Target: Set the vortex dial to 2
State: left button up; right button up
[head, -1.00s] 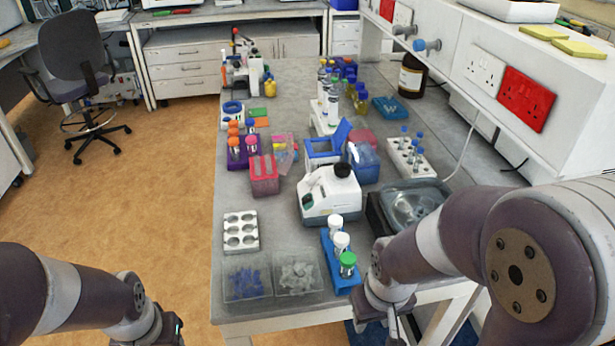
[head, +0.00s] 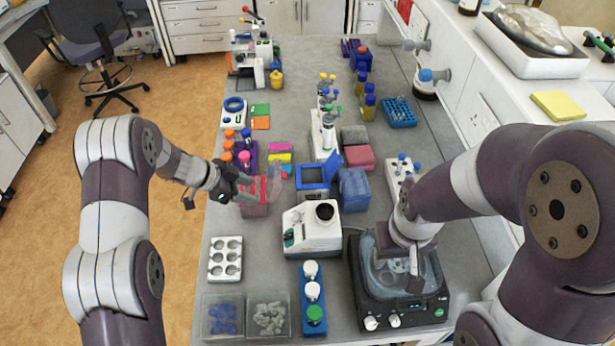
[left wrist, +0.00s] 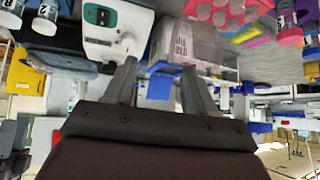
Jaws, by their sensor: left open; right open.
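The white vortex mixer (head: 312,231) with a round black cup (head: 325,212) on top stands mid-bench. A small dark green patch shows on its left front; I cannot read any dial setting. The mixer also shows upside down in the left wrist view (left wrist: 117,32). My left gripper (head: 258,188) is open and empty, left of and behind the mixer, over the pink tube box (head: 252,207). Its two fingers also show in the left wrist view (left wrist: 160,75), with nothing between them. My right gripper (head: 414,268) is open, above the black-based device, right of the mixer.
The black-based device (head: 438,302) has a clear bowl and two white front knobs. A blue rack (head: 312,323) with capped tubes stands in front of the mixer. A blue box (head: 354,188) stands behind it. A white well block (head: 226,258) and two clear trays lie left.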

aim_at(291, 213)
pick_arm(q)
jog(key=shift+g+h, duration=0.5)
jog(key=shift+g, duration=0.4)
jog(key=d+f+p, duration=0.1)
jog(key=d+f, duration=0.1)
jog(key=d, duration=0.1)
jog(key=s+d+f+p, duration=0.1)
jog(key=d+f, duration=0.1)
jog(key=d, duration=0.1)
jog(key=s+d+f+p, duration=0.1)
jog(key=d+f+p, duration=0.1)
jog(key=d, duration=0.1)
jog(key=shift+s+f, duration=0.1)
jog(key=shift+f, duration=0.05)
jog(key=shift+s+d+f, duration=0.25)
jog(key=shift+s+f, duration=0.05)
jog(key=shift+f, duration=0.2)
jog(key=shift+w+d+f, duration=0.15)
jog(key=shift+w, duration=0.05)
jog(key=shift+c, duration=1.3)
grip_shut()
pick_arm(e)
jog(key=r, duration=0.4)
jog(key=shift+s+a+r, duration=0.15)
jog(key=shift+s+a, duration=0.05)
jog(key=shift+s, duration=0.2)
